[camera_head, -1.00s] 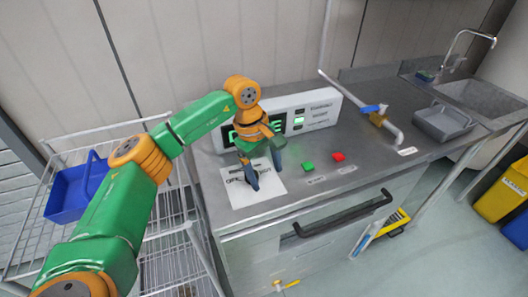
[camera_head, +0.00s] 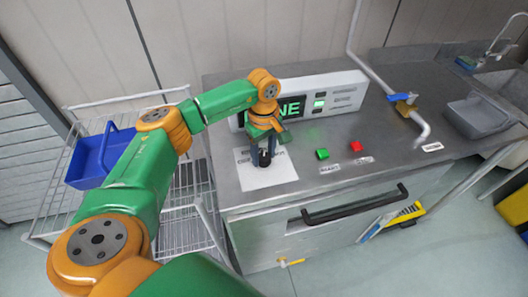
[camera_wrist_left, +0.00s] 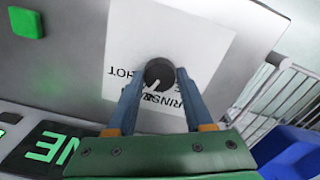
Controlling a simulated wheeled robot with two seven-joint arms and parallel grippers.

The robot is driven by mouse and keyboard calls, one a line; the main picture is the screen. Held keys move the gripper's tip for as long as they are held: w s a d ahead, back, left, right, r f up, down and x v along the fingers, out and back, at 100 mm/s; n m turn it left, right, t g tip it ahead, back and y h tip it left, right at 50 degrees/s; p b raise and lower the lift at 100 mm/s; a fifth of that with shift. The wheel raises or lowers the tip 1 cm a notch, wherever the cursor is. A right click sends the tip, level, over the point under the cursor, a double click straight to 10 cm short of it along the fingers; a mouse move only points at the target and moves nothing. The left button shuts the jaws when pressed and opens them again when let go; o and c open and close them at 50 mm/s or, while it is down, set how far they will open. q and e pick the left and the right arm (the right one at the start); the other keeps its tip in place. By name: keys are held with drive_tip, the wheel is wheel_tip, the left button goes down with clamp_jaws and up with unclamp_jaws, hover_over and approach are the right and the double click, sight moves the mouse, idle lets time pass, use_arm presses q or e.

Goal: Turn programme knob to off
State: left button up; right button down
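The programme knob (camera_wrist_left: 159,72) is a small round black knob with a white pointer mark, on a white label sheet (camera_wrist_left: 200,35) with printed words including "HOT". The label (camera_head: 280,176) lies on the steel worktop in the head view. My left gripper (camera_head: 265,160) points down over the knob. In the left wrist view my left gripper (camera_wrist_left: 160,76) has one blue-grey finger on each side of the knob, with the fingers apart. I cannot tell whether they touch it. Part of the label wording is hidden by the fingers. My right gripper is not in view.
A display box (camera_head: 335,95) with green lettering stands behind the knob. A green button (camera_head: 322,154) and a red button (camera_head: 355,146) lie to the right. A blue-handled tap (camera_head: 403,98) is farther right. A wire rack (camera_head: 180,215) holds a blue bin (camera_head: 98,158) at left.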

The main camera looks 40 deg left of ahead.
use_arm(q)
clamp_jaws()
drive_tip(key=shift+n, duration=0.3)
drive_tip(key=n, duration=0.2)
drive_tip(key=shift+n+b, duration=0.35)
drive_tip(key=shift+n, duration=0.05)
drive_tip(key=n, duration=0.3)
drive_tip(key=shift+n, duration=0.3)
drive_tip(key=n, duration=0.5)
drive_tip(key=shift+r+n, duration=0.1)
drive_tip(key=shift+n, duration=0.2)
drive_tip(key=n, duration=0.5)
drive_tip(key=shift+n, duration=0.3)
drive_tip(key=o, duration=0.8)
unclamp_jaws()
